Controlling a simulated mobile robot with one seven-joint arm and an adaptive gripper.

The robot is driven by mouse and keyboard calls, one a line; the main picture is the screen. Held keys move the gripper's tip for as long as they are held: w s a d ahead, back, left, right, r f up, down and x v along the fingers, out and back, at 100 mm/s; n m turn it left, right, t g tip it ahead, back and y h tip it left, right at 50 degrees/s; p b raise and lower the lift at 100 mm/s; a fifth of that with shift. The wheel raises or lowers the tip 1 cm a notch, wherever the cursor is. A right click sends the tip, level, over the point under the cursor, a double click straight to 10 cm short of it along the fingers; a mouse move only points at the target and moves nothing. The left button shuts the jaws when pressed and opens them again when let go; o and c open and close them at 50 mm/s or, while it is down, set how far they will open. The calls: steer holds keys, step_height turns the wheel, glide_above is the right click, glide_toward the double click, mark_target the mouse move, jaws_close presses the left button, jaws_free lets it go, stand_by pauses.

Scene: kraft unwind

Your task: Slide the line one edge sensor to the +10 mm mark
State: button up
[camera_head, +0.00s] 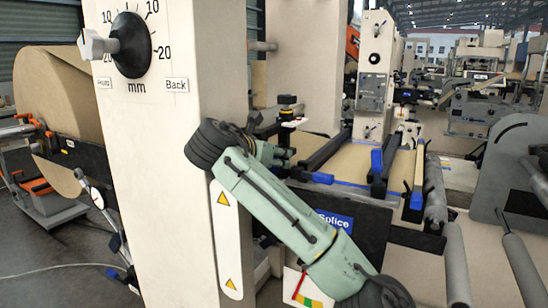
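A small black knobbed fitting with a yellowish band (288,106) stands on a pale bracket beyond my arm; it may be the edge sensor, but I cannot tell for sure. A black round dial (131,45) with a white lever on its left is on the cream post. Its printed mm scale shows 10 and 20 on both sides. My green arm crosses the middle of the view and bends at a black joint beside the post. My gripper (284,160) is small and dark near the bracket's foot, partly hidden. Its fingers and any grasp are unclear.
The cream post (195,250) stands close on the left. A large kraft roll (55,90) is behind it. A dark panel marked Splice (335,219), blue-ended bars (376,165) and metal rollers (457,265) lie to the right. Bare floor (40,255) shows at lower left.

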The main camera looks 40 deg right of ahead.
steer(key=v, duration=1.2)
stand_by(0.6)
